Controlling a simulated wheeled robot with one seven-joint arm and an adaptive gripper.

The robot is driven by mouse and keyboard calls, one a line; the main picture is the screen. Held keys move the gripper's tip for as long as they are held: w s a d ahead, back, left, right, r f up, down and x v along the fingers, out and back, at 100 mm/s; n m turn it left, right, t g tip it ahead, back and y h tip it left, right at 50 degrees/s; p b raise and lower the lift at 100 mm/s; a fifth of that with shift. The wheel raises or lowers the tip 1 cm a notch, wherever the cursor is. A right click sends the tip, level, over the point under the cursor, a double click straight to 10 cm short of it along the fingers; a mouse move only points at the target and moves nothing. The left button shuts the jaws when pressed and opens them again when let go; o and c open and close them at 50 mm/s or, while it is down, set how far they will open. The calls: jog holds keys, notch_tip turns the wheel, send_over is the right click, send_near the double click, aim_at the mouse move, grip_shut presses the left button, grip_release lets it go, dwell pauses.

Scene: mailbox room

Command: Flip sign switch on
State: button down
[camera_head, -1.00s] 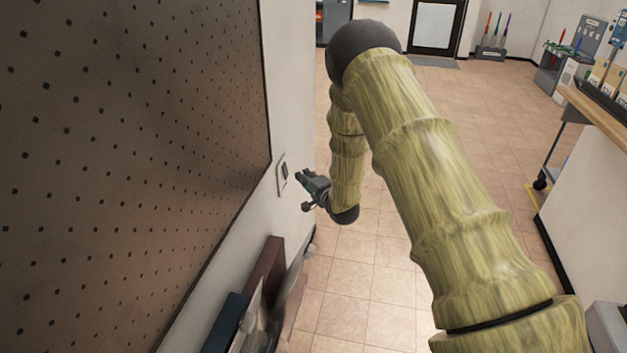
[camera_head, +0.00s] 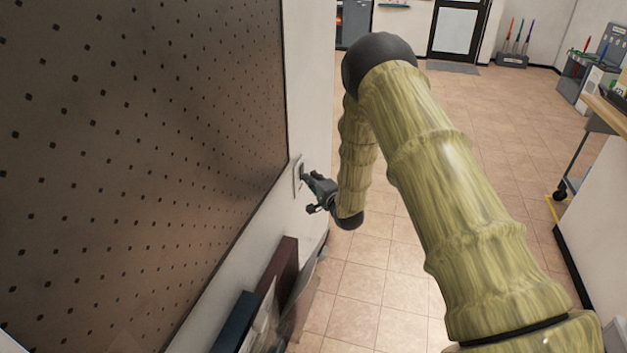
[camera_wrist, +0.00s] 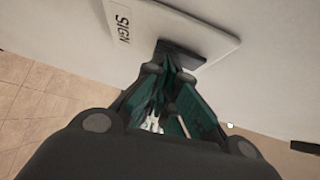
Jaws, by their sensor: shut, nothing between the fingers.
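The sign switch is a white wall plate (camera_wrist: 200,27) lettered "SIGN" with a dark rocker (camera_wrist: 182,52) in its middle. In the head view the plate (camera_head: 297,176) is on the white wall just right of the dark perforated board. My gripper (camera_wrist: 172,66) is shut and empty, with its fingertips at the rocker. They look to be touching it or very close; I cannot tell which. In the head view my gripper (camera_head: 306,175) partly covers the plate and the rocker. The rocker's tilt is not clear.
The perforated board (camera_head: 140,130) fills the left wall. Dark red and blue upright items (camera_head: 275,280) stand against the wall below the switch. Open tiled floor (camera_head: 390,290) lies to the right. A cart (camera_head: 590,140) stands at the far right.

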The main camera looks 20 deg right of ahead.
jog(key=v, duration=0.7)
jog(key=shift+s, duration=0.15)
dwell(0.3)
dwell(0.4)
